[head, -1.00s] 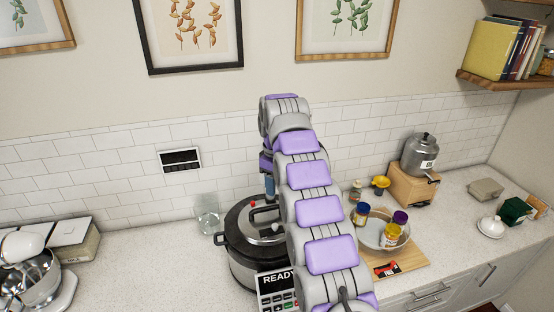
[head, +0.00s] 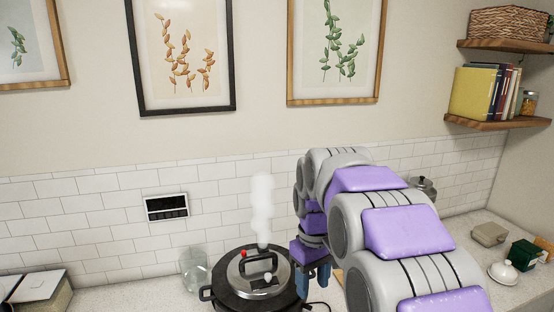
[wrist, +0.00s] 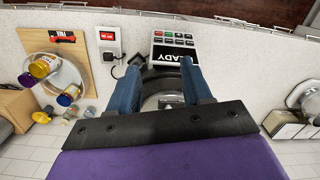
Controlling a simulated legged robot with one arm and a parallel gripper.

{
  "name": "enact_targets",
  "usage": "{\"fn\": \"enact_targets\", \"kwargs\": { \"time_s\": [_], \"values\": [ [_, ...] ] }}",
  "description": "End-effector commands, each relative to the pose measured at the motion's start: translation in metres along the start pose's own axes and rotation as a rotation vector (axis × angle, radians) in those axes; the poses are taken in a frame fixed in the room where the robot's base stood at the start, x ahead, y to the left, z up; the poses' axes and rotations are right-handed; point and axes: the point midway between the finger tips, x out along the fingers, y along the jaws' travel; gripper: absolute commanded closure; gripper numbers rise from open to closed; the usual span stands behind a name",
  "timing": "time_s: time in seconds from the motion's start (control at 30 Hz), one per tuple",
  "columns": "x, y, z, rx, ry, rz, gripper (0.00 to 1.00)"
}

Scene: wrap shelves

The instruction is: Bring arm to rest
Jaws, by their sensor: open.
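My arm, grey with purple pads, reaches in from the lower right of the head view and bends down at its far end. My gripper (head: 312,278) hangs with its blue fingers pointing down, just right of the dark pressure cooker (head: 222,292). In the wrist view my gripper (wrist: 161,82) is open, its two fingers apart with nothing held between them. The cooker's lid (wrist: 163,101) and READY panel (wrist: 172,52) show between and beyond the fingers. In the head view my arm hides much of the counter to the right.
White steam (head: 261,208) rises from the cooker. A clear glass (head: 194,270) stands left of it. A plate with jars (wrist: 62,78) shows at the wrist view's left. A metal mixing bowl (wrist: 302,93) stands at its right. Wall shelves (head: 497,122) are at the head view's upper right.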

Motion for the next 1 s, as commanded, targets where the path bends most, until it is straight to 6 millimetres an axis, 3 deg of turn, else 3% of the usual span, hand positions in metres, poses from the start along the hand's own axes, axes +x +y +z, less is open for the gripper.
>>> {"fn": "enact_targets", "kwargs": {
  "time_s": [0.03, 0.37, 0.7, 0.83, 1.0],
  "values": [
    [0.011, -0.004, 0.018, 0.029, -0.002, -0.002, 0.51],
    [0.071, -0.036, 0.124, 0.23, -0.032, -0.016, 0.51],
    [0.157, -0.081, 0.231, 0.438, -0.06, -0.025, 0.51],
    [0.188, -0.098, 0.264, 0.503, -0.074, -0.029, 0.51],
    [0.212, -0.11, 0.287, 0.553, -0.079, -0.03, 0.51]
  ]
}}
